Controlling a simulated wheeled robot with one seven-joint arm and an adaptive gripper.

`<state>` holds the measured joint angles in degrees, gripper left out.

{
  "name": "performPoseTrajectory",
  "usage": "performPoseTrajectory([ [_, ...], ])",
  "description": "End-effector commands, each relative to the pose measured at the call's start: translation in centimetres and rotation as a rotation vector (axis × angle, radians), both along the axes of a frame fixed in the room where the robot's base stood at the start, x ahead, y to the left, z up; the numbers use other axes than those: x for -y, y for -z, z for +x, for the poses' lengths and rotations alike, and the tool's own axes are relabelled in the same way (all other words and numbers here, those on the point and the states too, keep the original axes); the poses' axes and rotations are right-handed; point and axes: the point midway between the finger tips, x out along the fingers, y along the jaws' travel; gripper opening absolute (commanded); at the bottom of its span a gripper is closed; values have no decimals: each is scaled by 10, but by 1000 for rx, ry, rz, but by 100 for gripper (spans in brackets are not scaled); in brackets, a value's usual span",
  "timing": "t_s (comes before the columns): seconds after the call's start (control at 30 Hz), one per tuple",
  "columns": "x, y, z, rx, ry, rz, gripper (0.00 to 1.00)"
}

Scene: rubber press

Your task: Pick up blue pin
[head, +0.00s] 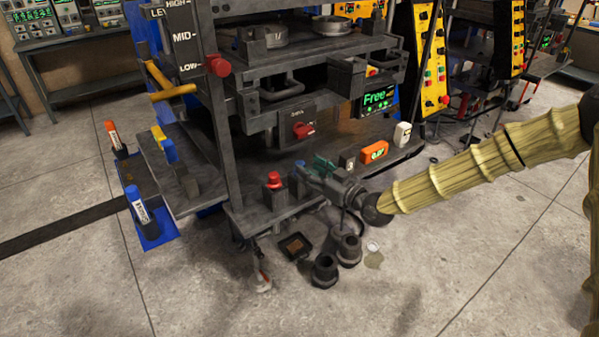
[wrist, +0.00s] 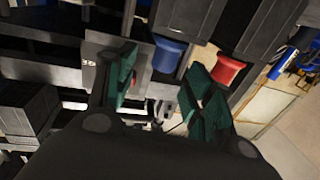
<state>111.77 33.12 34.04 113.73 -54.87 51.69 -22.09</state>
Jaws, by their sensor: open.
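A blue pin (wrist: 168,55) shows in the wrist view, just beyond my fingertips and between the two green finger pads, nearer the left one. It appears to sit in a dark grey block. My gripper (wrist: 166,85) is open, with nothing between its pads. In the head view my gripper (head: 318,168) is low at the front of the press, right of a red knob. Whether a pad touches the pin, I cannot tell.
A red pin (wrist: 228,70) stands close to the right finger pad. The press base (head: 240,215) and its drawer (head: 275,125) surround the gripper. An orange display (head: 374,151) stands to the right. Dark cups (head: 325,270) lie on the floor in front. A blue tray (head: 155,232) holds markers at left.

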Motion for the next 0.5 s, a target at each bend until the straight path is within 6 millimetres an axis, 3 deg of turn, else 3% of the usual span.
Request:
performPoseTrajectory([
  [0.3,-26,1,22,0,0,0,53],
  [0.5,-34,2,29,-1,0,-1,53],
])
